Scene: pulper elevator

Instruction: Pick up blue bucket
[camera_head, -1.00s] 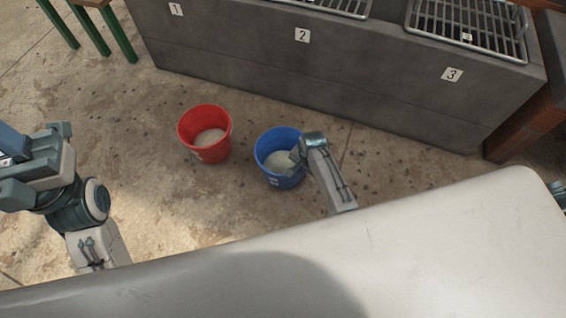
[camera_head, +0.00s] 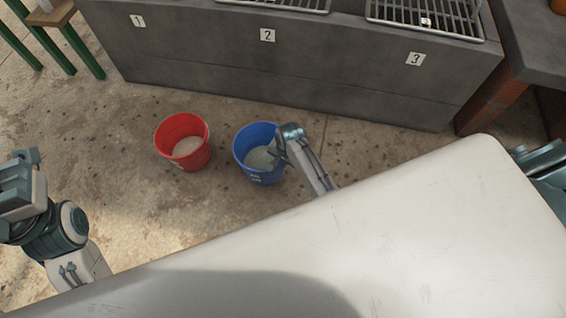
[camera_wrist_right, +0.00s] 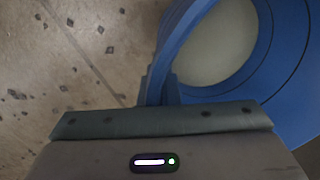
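The blue bucket (camera_head: 262,176) stands upright on the floor in the head view, with pale contents inside. In the right wrist view its blue wall and rim (camera_wrist_right: 292,118) fill the right side, very close. My right gripper (camera_head: 277,150) is at the bucket's right rim, its tip over the opening. In the wrist view the gripper's front edge (camera_wrist_right: 165,118) overlaps the rim. Its fingers are hidden, so I cannot tell whether it grips the rim. My left gripper (camera_head: 18,185) is at the left edge, away from the buckets, and its fingers are unclear.
A red bucket (camera_head: 183,157) with pale contents stands left of the blue one. Behind them is a long grey counter (camera_head: 300,85) with number labels and metal grates. A green-legged stool (camera_head: 50,20) is at the far left. Bare floor (camera_head: 120,150) lies left of the buckets.

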